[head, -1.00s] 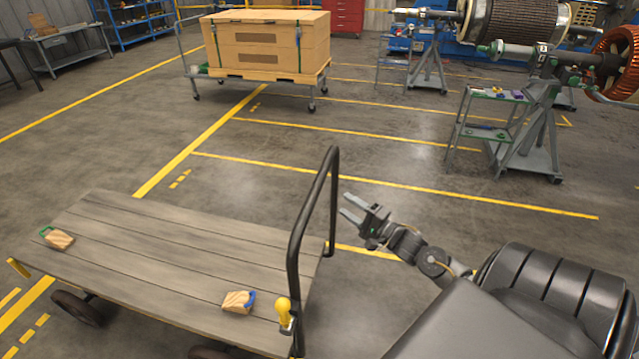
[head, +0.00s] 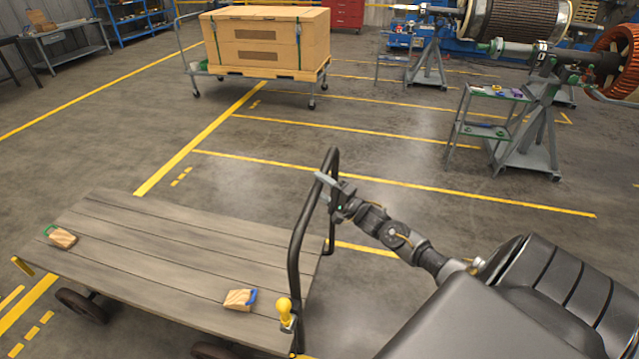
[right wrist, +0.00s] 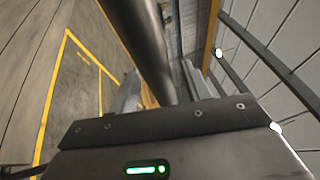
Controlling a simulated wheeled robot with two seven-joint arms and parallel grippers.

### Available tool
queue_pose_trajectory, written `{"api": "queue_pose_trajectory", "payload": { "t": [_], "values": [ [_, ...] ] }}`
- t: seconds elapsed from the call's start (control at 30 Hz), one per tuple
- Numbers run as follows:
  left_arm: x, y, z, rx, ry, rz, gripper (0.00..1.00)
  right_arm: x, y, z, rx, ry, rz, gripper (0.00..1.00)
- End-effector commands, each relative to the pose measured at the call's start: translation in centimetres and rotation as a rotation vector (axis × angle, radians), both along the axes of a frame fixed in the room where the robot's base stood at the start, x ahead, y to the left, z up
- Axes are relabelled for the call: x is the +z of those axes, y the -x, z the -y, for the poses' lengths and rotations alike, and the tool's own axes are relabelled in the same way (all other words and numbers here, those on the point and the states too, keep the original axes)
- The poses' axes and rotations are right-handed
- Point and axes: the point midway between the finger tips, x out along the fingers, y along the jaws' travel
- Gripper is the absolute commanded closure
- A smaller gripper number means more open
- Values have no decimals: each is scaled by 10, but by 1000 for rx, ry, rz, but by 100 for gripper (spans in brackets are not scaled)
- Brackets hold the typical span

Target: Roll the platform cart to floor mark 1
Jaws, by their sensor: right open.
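The platform cart (head: 165,250) has a grey plank deck and stands at the lower left. Its black hoop handle (head: 297,235) rises at the deck's right end. My right gripper (head: 325,187) is open at the upper part of the handle. In the right wrist view, the dark handle bar (right wrist: 147,45) passes between the open fingers (right wrist: 160,90); contact cannot be told. Yellow floor lines mark out bays, with short yellow dashes (head: 181,177) beside the long line; I cannot tell which is floor mark 1. My left gripper is not in view.
Two wooden chocks lie on the deck, one with a green handle (head: 62,237) and one with blue (head: 240,299). A yellow knob (head: 283,307) sits by the handle. A crate on a trolley (head: 265,45) and rotor stands (head: 527,150) stand beyond. The middle floor is clear.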

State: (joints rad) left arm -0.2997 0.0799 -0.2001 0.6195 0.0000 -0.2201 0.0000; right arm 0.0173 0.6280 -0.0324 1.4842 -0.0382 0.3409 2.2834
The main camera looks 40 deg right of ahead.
Motion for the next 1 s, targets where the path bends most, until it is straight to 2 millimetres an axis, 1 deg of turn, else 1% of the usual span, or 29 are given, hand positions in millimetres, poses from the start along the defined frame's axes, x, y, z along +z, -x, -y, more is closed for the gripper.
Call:
{"api": "queue_pose_trajectory", "payload": {
  "t": [0.1,0.33,0.7,1.0],
  "values": [
    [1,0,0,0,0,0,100,1,-4,-1,0,0,0,51],
    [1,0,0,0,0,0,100,0,-4,-1,0,0,0,51],
    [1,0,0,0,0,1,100,0,-4,-1,0,0,0,100],
    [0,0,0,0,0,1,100,0,-7,-3,-1,-1,1,100]
  ]
}}
